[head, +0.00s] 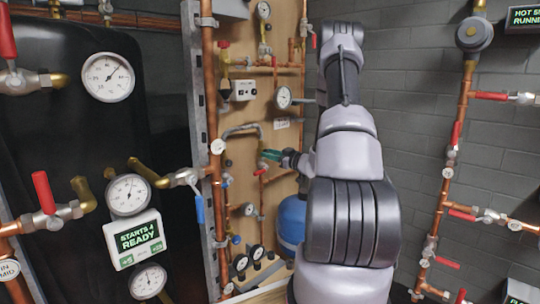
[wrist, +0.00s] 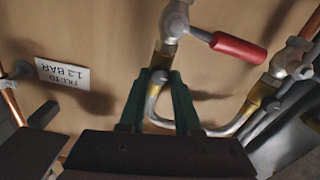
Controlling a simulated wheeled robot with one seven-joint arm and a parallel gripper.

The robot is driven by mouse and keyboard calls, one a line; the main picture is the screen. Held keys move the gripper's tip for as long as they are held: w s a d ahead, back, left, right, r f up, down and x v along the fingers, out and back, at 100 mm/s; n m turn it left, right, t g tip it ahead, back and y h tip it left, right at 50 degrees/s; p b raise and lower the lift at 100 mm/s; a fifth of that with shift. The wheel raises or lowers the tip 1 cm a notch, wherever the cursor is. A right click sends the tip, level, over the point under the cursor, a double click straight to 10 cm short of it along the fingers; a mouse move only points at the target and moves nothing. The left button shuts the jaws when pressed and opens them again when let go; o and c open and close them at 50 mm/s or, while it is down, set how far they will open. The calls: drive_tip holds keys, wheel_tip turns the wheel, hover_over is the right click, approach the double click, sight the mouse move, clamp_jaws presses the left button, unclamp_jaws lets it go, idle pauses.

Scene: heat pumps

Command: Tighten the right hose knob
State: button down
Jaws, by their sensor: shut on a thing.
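The right hose knob (wrist: 163,58), a brass collar at one end of the grey hose (wrist: 215,132), sits between my gripper's fingertips in the wrist view. My gripper (wrist: 159,76) is shut on it, with a green finger on each side. The wrist view is upside down, so this knob shows at left there. The other brass hose knob (wrist: 262,93) is at the hose's far end, on the right of the wrist view. In the head view, my gripper (head: 269,155) is at the wooden panel, below the curved hose (head: 238,130); the held knob is hard to make out there.
A red-handled valve (wrist: 238,47) is close beside the held knob. A white "FILL TO 1.3 BAR" label (wrist: 62,73) is on the panel. Copper pipes (head: 212,90), gauges (head: 284,97) and a blue tank (head: 292,218) surround the arm. A black tank (head: 75,130) stands left.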

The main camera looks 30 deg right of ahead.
drive_tip(key=c, duration=0.6)
unclamp_jaws()
drive_tip(key=shift+s, duration=0.1)
drive_tip(key=v, duration=1)
drive_tip(key=shift+s, duration=0.35)
drive_tip(key=shift+d, duration=0.2)
